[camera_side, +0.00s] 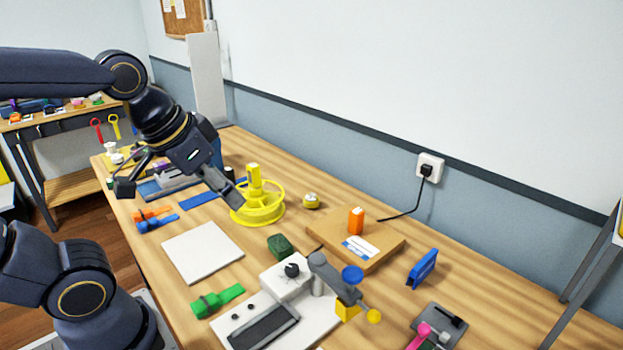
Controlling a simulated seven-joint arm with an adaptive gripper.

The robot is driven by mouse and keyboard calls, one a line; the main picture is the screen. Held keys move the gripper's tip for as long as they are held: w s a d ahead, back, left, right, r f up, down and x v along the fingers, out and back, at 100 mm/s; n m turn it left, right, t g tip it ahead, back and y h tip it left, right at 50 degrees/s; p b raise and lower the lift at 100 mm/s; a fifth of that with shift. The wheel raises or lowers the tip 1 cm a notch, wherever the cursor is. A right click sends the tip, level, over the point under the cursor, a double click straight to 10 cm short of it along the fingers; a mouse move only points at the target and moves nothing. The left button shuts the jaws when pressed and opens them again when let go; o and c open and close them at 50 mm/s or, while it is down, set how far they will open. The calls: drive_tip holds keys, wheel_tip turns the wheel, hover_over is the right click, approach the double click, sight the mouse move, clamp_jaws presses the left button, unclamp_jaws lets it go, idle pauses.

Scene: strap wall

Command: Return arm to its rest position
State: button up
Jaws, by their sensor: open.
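My gripper (180,193) hangs above the left part of the wooden table (385,290), pointing down towards the tabletop. Its two dark fingers are spread wide apart and nothing is seen between them. The right finger's tip appears close to the yellow round holder (258,208), at its left side in the picture; whether they touch cannot be told. The left finger is over the table's left side. My arm reaches in from the left edge of the picture.
A white square plate (201,252), green clip (217,300), grey-white device (275,315) and cardboard box (365,250) with an orange item (356,220) lie on the table. A black cable (405,208) runs to a wall socket (430,167). Blue and orange straps (157,219) lie left.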

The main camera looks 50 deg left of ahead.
drive_tip(key=shift+s+f, duration=0.2)
drive_tip(key=shift+s, duration=0.4)
drive_tip(key=shift+s+f, duration=0.2)
drive_tip(key=shift+s, duration=0.4)
